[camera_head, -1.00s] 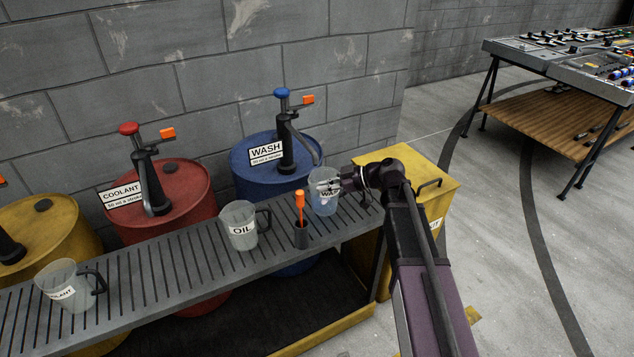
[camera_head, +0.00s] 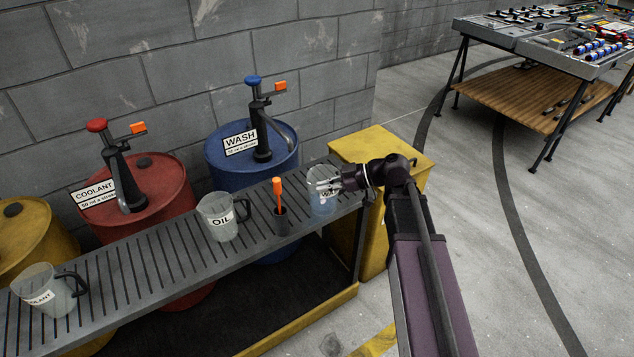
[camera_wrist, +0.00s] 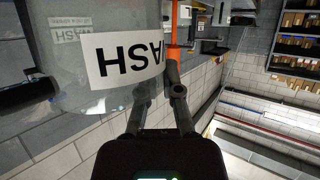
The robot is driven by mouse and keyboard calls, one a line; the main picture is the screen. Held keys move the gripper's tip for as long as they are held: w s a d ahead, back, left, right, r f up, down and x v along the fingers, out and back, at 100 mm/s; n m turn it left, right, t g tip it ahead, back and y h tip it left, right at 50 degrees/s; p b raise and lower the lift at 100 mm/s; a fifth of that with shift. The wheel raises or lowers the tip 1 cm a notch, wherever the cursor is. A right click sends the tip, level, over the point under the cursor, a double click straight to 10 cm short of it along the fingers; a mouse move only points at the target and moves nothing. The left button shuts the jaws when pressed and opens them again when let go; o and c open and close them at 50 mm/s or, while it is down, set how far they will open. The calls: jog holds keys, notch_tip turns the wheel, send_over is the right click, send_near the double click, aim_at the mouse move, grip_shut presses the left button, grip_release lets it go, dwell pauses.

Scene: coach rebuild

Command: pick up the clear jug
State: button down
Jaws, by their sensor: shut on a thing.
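A clear jug (camera_head: 322,205) with a white WASH label and a bluish tint stands out at the right end of the slatted bench in the head view. My gripper (camera_head: 325,185) is shut on it from the right side. In the wrist view the jug (camera_wrist: 95,85) fills the upper left, its label upside down, with my gripper (camera_wrist: 160,92) at its side. The exact grip point is hidden. I cannot tell whether the jug's base touches the bench.
An orange-handled tool (camera_head: 278,198) in a black holder stands left of the jug. The OIL jug (camera_head: 222,218) and COOLANT jug (camera_head: 45,292) stand farther left on the bench (camera_head: 150,262). Drums with pumps stand behind; a yellow cabinet (camera_head: 395,185) is at the right.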

jog(key=shift+s+d+r, duration=0.15)
jog(key=shift+s+d, duration=0.6)
jog(key=shift+d, duration=0.05)
jog(key=shift+s+d, duration=0.1)
dwell(0.3)
